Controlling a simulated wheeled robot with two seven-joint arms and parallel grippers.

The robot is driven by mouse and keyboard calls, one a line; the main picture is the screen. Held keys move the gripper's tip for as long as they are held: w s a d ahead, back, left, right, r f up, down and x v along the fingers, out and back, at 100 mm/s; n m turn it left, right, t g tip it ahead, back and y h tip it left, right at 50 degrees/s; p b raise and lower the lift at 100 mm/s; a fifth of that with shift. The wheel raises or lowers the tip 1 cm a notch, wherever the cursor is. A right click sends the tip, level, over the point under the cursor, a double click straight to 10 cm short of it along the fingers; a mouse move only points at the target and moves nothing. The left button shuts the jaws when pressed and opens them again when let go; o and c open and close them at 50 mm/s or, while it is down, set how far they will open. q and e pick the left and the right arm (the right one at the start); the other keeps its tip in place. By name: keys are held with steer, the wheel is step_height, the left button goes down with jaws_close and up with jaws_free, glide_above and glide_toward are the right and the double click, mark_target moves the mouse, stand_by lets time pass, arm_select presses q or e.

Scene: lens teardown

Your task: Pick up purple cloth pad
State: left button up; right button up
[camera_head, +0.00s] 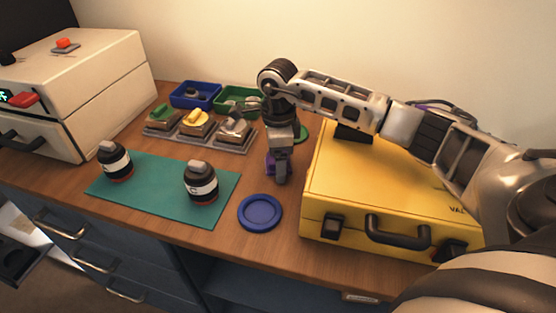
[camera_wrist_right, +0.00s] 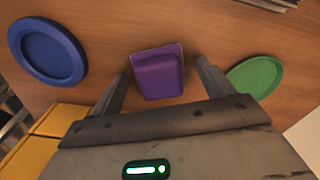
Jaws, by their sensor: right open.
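The purple cloth pad (camera_wrist_right: 158,72) lies on the wooden table in the right wrist view, just ahead of and between the two fingers. In the head view only a sliver of the purple pad (camera_head: 270,163) shows beside my right gripper (camera_head: 281,174), which hides the rest. My right gripper (camera_wrist_right: 160,85) is open, its fingers apart on either side of the pad's near end, with nothing visibly held. The left gripper is in neither view.
A blue round dish (camera_head: 260,212) lies in front of the pad, and a green round dish (camera_head: 301,134) behind it. A yellow case (camera_head: 390,190) stands close on the right. A teal mat (camera_head: 150,193) with two lenses lies left. Blue (camera_head: 181,102) and green bins stand behind.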

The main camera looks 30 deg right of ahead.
steer(key=shift+c, duration=0.3)
steer(key=c, duration=1.1)
steer(key=shift+r, duration=0.1)
